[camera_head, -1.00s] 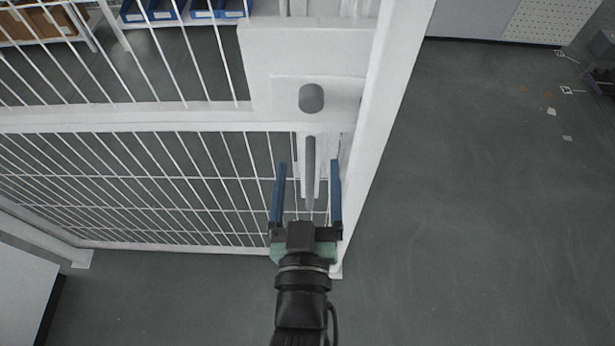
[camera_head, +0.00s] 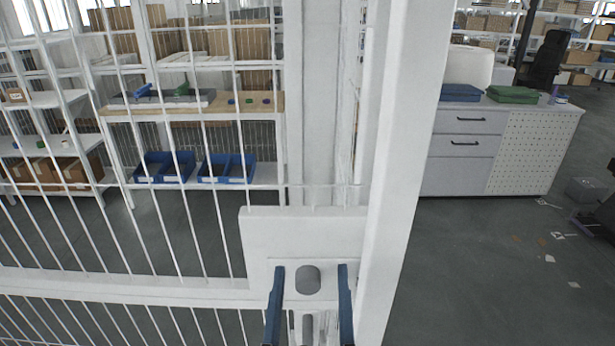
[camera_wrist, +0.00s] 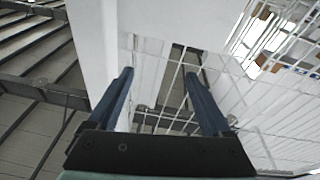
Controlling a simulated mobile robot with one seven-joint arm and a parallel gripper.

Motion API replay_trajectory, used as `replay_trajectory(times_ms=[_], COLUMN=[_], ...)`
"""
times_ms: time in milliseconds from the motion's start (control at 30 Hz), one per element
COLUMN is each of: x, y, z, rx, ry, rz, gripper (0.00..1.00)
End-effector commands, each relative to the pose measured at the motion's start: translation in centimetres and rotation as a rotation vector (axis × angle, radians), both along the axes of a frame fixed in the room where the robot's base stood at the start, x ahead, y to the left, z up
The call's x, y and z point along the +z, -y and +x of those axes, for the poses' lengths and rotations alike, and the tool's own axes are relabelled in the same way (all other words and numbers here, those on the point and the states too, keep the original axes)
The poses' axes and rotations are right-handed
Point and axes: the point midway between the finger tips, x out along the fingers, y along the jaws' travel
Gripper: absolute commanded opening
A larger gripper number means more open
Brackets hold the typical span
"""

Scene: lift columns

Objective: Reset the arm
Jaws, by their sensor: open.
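My gripper (camera_head: 310,300) is at the bottom middle of the head view, with its two blue fingers apart and nothing between them that it holds. The grey door handle (camera_head: 308,280) on the white latch plate (camera_head: 262,232) shows between the fingers in that view. I cannot tell how far the fingers are from the handle. In the wrist view my gripper (camera_wrist: 160,85) is also open and empty, with white bars and a white panel (camera_wrist: 165,22) beyond the fingertips.
The white mesh gate (camera_head: 150,290) fills the left, beside a white post (camera_head: 400,150). Behind it stand shelves with blue bins (camera_head: 228,168).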

Motion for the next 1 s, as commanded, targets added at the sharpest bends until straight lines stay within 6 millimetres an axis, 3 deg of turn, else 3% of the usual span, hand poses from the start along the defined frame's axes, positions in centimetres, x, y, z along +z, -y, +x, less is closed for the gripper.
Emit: replay_trajectory(times_ms=[33,167,300,400,500,600,733,867,1000], x=[4.0,12.2,20.8,26.2,30.2,32.9,34.3,33.5,30.7], y=[0.1,0.2,0.1,0.0,-0.2,-0.3,-0.4,-0.4,-0.4], z=[0.8,1.3,0.1,-1.6,-3.4,-4.9,-5.9,-6.1,-6.0], rx=[0.003,0.014,0.036,0.054,0.07,0.085,0.093,0.095,0.094], ry=[0.071,0.207,0.353,0.449,0.523,0.575,0.606,0.611,0.609], rz=[0.01,0.035,0.059,0.073,0.082,0.087,0.089,0.09,0.09], gripper=[0.83,0.83,0.83,0.83,0.83,0.83,0.83,0.83,0.83])
